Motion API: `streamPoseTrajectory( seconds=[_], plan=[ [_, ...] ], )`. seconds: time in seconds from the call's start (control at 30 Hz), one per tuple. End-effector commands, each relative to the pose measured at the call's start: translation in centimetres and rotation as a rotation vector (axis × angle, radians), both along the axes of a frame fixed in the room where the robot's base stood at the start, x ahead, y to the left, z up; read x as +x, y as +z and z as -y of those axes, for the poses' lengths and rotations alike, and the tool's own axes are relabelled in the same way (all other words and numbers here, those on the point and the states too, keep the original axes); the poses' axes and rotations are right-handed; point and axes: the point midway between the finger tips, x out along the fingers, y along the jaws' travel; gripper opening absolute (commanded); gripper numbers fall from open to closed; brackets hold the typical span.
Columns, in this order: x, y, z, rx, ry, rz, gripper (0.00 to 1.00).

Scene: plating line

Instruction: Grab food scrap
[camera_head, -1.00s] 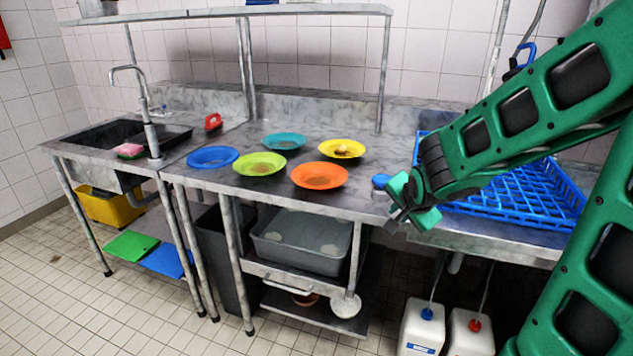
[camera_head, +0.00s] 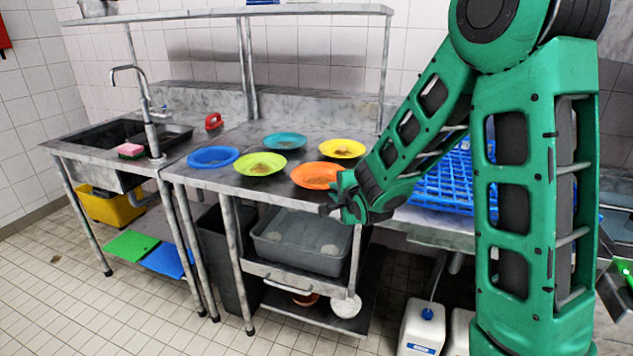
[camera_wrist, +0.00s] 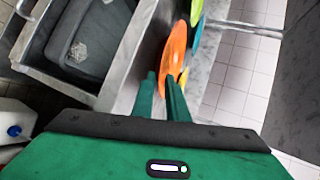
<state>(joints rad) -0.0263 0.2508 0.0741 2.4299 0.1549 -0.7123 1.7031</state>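Brownish food scraps lie on the plates along the counter: one on the orange plate (camera_head: 317,187), one on the lime plate (camera_head: 279,169), one on the yellow plate (camera_head: 358,154). The scrap on the orange plate (camera_head: 315,181) looks flat; the lime plate's scrap (camera_head: 261,168) looks heaped. My gripper (camera_head: 330,206) is at the counter's front edge, just right of and in front of the orange plate. In the wrist view my gripper (camera_wrist: 161,76) has its two green fingers a little apart, with nothing seen between them. The orange plate (camera_wrist: 174,50) is ahead of the fingertips.
A blue plate (camera_head: 226,158) and a teal plate (camera_head: 285,137) stand behind and left. A blue rack (camera_head: 440,190) is partly hidden behind my arm. A sink with a faucet (camera_head: 150,130) and a sponge (camera_head: 131,150) are at left. A grey tub (camera_head: 300,240) sits below the counter.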

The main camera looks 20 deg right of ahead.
Motion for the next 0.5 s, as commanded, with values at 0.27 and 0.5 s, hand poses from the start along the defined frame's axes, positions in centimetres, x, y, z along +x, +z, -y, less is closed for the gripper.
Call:
streamPoseTrajectory(
  seconds=[0.27,0.5],
  plan=[
    [2.6,-1.1,0.7,-0.001,-0.002,-0.001,0.13],
    [4.8,-1.9,0.8,-0.002,0.0,0.0,0.13]
  ],
)
